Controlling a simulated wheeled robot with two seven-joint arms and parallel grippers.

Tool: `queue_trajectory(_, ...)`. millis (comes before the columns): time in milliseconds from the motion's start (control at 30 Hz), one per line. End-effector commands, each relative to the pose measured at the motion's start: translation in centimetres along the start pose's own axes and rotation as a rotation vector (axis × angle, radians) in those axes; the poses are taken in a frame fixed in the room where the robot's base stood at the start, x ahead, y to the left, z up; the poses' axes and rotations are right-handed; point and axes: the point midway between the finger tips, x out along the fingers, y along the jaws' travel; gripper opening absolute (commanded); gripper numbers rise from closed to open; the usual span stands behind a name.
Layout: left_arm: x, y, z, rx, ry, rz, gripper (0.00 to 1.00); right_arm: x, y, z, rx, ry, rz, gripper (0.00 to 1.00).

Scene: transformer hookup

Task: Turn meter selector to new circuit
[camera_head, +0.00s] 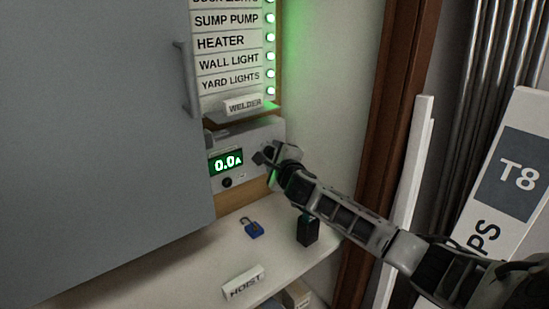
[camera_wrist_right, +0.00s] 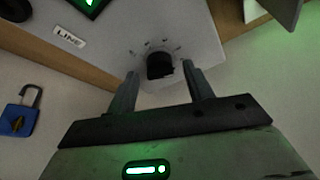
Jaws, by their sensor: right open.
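The meter (camera_head: 258,135) is a light grey box on the wall with a green display (camera_head: 226,162) reading 0.0A. In the right wrist view, the black selector knob (camera_wrist_right: 160,65) sits on the meter's grey face (camera_wrist_right: 120,35) with small marks around it. My right gripper (camera_head: 264,157) is at the right part of the meter and hides the knob in the head view. In the wrist view, its open fingers (camera_wrist_right: 160,80) stand either side of the knob, with gaps showing; I see no contact. A LINE label (camera_wrist_right: 70,36) is left of the knob. My left gripper is not in view.
Above the meter are a WELDER tag (camera_head: 243,105) and a labelled panel with green lights (camera_head: 270,60). A grey cabinet door (camera_head: 100,130) is at left. A shelf (camera_head: 190,270) below holds a blue padlock (camera_head: 253,228), a black block (camera_head: 308,230) and a HOIST tag (camera_head: 243,282).

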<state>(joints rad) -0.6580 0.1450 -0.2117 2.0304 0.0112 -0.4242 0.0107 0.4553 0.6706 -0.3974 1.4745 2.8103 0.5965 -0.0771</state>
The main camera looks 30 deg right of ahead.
Motion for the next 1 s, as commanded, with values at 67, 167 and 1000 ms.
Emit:
queue_trajectory(67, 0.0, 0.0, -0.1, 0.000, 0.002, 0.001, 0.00, 0.1, 0.0, 0.0, 0.000, -0.001, 0.000, 0.51)
queue_trajectory(167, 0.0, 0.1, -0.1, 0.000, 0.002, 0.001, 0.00, 0.2, 0.0, 0.0, 0.000, -0.001, 0.000, 0.51)
queue_trajectory(1000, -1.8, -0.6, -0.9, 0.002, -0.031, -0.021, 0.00, 0.2, -0.6, 0.5, 0.203, -0.012, 0.086, 0.07)
